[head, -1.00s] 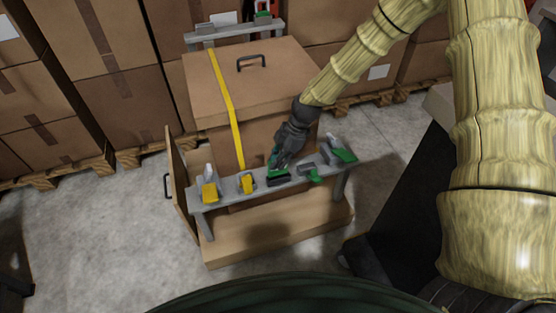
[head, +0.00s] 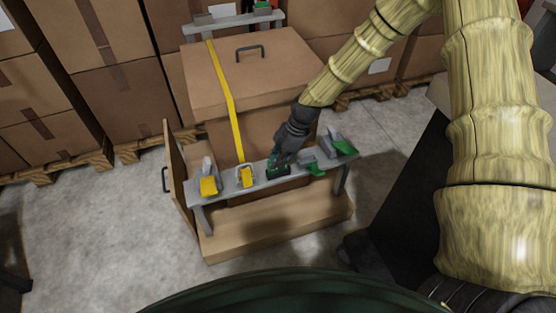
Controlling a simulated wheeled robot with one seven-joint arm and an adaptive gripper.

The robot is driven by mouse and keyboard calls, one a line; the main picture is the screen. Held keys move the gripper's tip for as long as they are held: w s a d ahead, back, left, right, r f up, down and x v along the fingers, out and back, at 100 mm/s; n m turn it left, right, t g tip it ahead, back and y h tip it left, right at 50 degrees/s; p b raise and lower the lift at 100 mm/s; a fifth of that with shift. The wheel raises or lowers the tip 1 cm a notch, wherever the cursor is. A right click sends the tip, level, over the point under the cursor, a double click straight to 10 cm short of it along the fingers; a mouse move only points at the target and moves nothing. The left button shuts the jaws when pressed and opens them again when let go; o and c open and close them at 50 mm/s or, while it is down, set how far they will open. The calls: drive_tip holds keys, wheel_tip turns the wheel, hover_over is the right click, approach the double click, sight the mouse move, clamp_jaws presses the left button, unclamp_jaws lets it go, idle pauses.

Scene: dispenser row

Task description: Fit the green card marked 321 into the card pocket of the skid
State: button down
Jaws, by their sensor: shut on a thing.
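My gripper (head: 279,163) reaches down to the middle of a grey rail (head: 226,187). It is shut on a dark green piece (head: 273,167), mostly hidden by the fingers; I take it for the green card, but its number cannot be read. The piece is low over a dark, green-edged holder (head: 279,173) on the rail; whether it touches or sits in it I cannot tell. The wooden skid (head: 282,233) lies below the rail. I cannot make out which part is its card pocket.
Two yellow-fronted units (head: 209,186) (head: 246,178) stand left on the rail, and two grey-and-green ones (head: 312,164) (head: 342,148) right. A large carton (head: 252,75) with a yellow strap stands behind. An open wooden panel (head: 178,185) is at left. Floor at left is clear.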

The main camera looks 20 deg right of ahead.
drive_tip(key=c, duration=1.5)
unclamp_jaws()
drive_tip(key=shift+o, duration=0.2)
drive_tip(key=v, duration=1.2)
